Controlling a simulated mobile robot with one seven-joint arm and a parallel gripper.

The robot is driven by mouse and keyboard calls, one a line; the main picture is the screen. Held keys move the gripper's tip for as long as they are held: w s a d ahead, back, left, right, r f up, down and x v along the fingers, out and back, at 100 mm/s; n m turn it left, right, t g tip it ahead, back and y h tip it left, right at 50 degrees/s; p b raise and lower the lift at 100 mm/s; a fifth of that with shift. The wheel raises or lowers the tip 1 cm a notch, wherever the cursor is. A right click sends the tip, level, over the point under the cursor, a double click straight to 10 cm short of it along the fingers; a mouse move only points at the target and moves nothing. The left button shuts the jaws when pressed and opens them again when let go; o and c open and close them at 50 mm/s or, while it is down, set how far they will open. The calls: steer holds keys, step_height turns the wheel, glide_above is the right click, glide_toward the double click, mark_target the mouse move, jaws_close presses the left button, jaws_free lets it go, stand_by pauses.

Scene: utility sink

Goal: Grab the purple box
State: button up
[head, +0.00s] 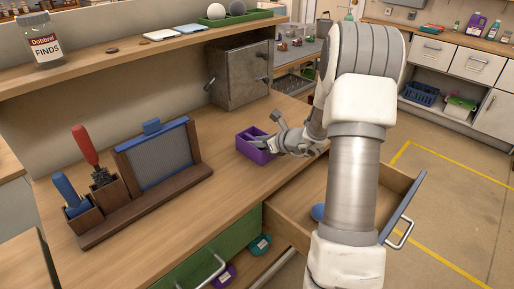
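The purple box (258,155) is a small open-topped box on the wooden worktop, near its right edge and in front of the grey metal cabinet. My gripper (269,130) is at the box's right side, with its fingers spread apart. One finger points up and left behind the box, and the other reaches low over the box's top. I cannot tell whether a finger touches the box. The gripper covers part of the box's right side.
A grey metal cabinet (241,75) stands behind the box under the shelf. A wooden rack with brushes and a blue-framed screen (161,157) is to the left. An open drawer (291,228) juts out below my arm. The worktop in front of the box is clear.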

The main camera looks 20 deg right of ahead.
jaws_close()
steer(key=shift+r, duration=0.15)
